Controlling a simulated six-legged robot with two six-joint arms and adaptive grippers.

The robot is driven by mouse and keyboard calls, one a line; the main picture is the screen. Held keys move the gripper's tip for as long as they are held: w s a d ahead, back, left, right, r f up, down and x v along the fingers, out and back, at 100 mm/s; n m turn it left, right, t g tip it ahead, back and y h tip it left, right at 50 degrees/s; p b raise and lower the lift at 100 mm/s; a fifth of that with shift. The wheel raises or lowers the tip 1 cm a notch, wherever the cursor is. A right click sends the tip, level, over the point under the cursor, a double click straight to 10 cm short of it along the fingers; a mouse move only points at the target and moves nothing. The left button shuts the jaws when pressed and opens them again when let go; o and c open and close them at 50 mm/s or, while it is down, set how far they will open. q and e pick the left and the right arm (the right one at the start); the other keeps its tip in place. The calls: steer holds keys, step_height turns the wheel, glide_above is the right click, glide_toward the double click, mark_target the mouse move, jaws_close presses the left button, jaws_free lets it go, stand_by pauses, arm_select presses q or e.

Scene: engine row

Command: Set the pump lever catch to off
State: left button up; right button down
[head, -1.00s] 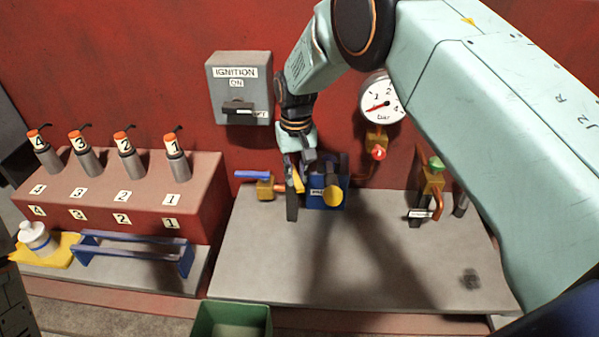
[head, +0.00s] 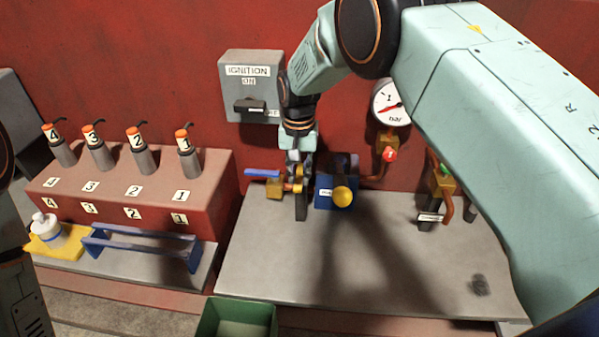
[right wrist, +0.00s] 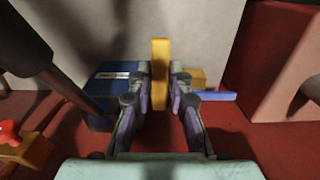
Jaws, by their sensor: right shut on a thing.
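The pump is a blue box (head: 324,187) on the grey bench; it also shows in the right wrist view (right wrist: 104,80), left of my fingers. Its lever ends in a yellow round knob (head: 343,197) facing the head camera. My right gripper (head: 300,180), pointing down just left of the blue box, is shut on a yellow bar (right wrist: 160,62), which I take to be the catch. The bar stands upright between the finger pads in the right wrist view. The fingers partly cover it in the head view. Its label setting cannot be read. My left gripper is not in view.
A brass valve with a blue handle (head: 262,173) is close left of my right gripper. The pressure gauge (head: 390,103), a red knob (head: 389,155) and a green-topped valve (head: 443,182) stand to the right. A green bin (head: 235,318) is below.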

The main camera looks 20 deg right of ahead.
mark_target(299, 179)
steer(key=shift+s+f, duration=0.1)
steer(key=shift+f, duration=0.05)
steer(key=c, duration=1.2)
jaws_free()
steer(key=r, duration=1.2)
steer(key=shift+w, duration=0.2)
steer(key=shift+s, duration=0.15)
